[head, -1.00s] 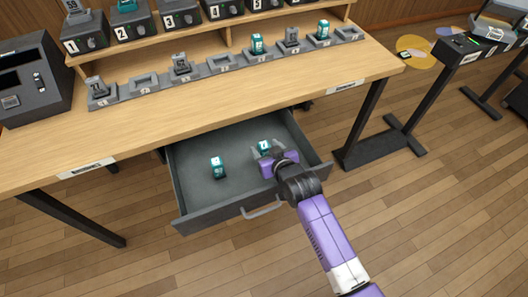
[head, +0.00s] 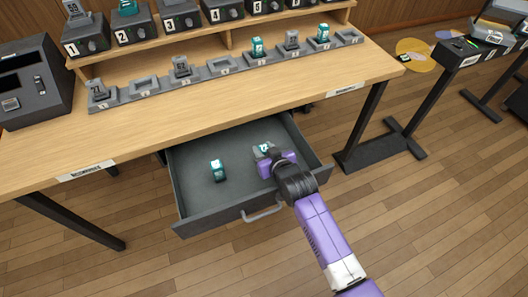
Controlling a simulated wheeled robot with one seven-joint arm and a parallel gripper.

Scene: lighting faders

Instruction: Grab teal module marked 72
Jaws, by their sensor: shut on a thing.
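My gripper (head: 263,151) is inside the open drawer (head: 228,213), at its right side. It is shut on a teal module (head: 266,146), which is mostly hidden by the fingers. Its number is too small to read. A second teal module (head: 217,170) stands on the drawer floor to the left, apart from my gripper. Its marking is too small to read for certain.
Above the drawer, the wooden desk (head: 130,131) carries a row of grey slots holding grey modules (head: 181,67) and teal modules (head: 257,48). Numbered boxes (head: 133,32) stand on the shelf behind. The drawer floor between the two modules is clear.

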